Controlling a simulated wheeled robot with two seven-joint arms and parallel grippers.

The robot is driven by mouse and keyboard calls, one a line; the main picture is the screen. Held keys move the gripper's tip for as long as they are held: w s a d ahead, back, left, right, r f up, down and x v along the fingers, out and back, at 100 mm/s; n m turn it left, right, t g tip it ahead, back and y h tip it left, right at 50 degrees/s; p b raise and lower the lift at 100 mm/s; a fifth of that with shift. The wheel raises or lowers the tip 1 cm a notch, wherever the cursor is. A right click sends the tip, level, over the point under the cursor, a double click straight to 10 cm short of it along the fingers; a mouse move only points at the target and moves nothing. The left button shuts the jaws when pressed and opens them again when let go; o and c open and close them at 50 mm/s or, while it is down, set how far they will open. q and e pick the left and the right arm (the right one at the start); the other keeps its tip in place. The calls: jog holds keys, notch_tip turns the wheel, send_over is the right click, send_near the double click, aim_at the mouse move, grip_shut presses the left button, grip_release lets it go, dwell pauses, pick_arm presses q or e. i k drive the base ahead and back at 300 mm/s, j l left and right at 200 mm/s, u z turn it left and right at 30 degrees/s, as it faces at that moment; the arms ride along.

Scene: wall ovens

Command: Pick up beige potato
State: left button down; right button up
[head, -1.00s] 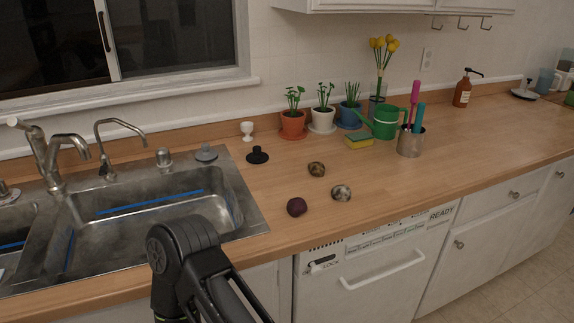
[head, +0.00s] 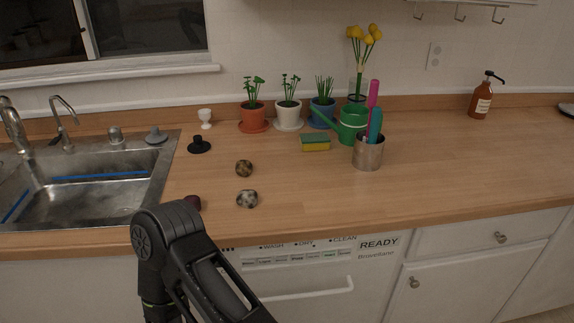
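Three small potato-like items lie on the wooden counter right of the sink in the head view. A pale, dark-mottled one, the closest to beige, is the beige potato (head: 247,199), near the counter's front edge. A brown, dark-spotted potato (head: 244,168) lies just behind it. A dark red-purple potato (head: 194,202) lies to its left, partly hidden by my black arm. That arm rises from the bottom, its joint in front of the counter's edge. Neither gripper's fingers show, and nothing is seen touching the potatoes.
The metal sink (head: 95,190) is at the left. A black stopper (head: 199,145) and white egg cup (head: 205,118) stand behind the potatoes. A sponge (head: 315,143), potted plants, green watering can (head: 352,123) and utensil cup (head: 368,153) stand farther back.

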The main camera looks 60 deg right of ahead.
aim_at(243, 167)
jog(key=k+l, duration=0.7)
jog(key=k, duration=0.1)
